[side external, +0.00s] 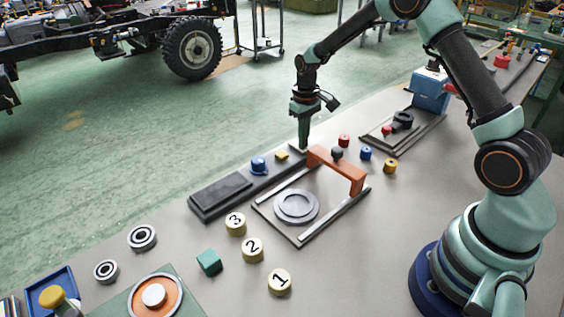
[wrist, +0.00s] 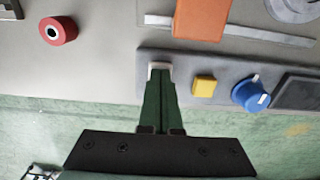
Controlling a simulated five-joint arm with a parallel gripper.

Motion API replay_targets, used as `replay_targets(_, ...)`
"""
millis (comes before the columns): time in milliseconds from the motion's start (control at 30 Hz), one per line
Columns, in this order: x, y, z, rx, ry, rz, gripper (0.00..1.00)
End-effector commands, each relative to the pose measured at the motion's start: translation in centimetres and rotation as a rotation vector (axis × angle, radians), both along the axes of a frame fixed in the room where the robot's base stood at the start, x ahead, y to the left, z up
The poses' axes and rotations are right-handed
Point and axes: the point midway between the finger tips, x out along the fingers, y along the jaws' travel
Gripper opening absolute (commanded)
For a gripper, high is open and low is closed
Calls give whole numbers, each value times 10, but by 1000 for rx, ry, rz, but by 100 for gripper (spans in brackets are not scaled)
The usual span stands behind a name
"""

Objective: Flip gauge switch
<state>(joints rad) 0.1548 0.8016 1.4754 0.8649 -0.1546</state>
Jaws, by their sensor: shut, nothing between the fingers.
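A long grey gauge panel (side external: 262,184) lies along the table's far edge. It bears a dark rectangular display (side external: 222,190), a blue knob (side external: 259,165) and a yellow button (side external: 282,156). In the wrist view the panel (wrist: 185,60) shows the yellow button (wrist: 204,85), the blue knob (wrist: 252,95) and part of the display (wrist: 300,92). My gripper (side external: 303,147) points down over the panel's end beyond the yellow button. In the wrist view its shut fingers (wrist: 159,72) end at a small pale patch. I cannot tell whether that patch is the switch; no switch is clearly visible.
An orange bridge (side external: 336,168) over a sliding rail frame (side external: 265,211) stands close beside the panel. Red (side external: 344,140), blue (side external: 366,153) and yellow (side external: 390,166) cylinders lie behind it. Numbered discs (side external: 252,250) and a green cube (side external: 209,262) are in front. The floor drops away past the panel.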

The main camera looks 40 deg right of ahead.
Motion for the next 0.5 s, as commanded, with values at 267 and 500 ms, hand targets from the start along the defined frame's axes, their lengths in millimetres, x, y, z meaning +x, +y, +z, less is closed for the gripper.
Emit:
replay_targets(267, 1, 0, 6, 0, -2, 0, 0)
replay_targets(500, 0, 0, 24, 0, -2, 0, 0)
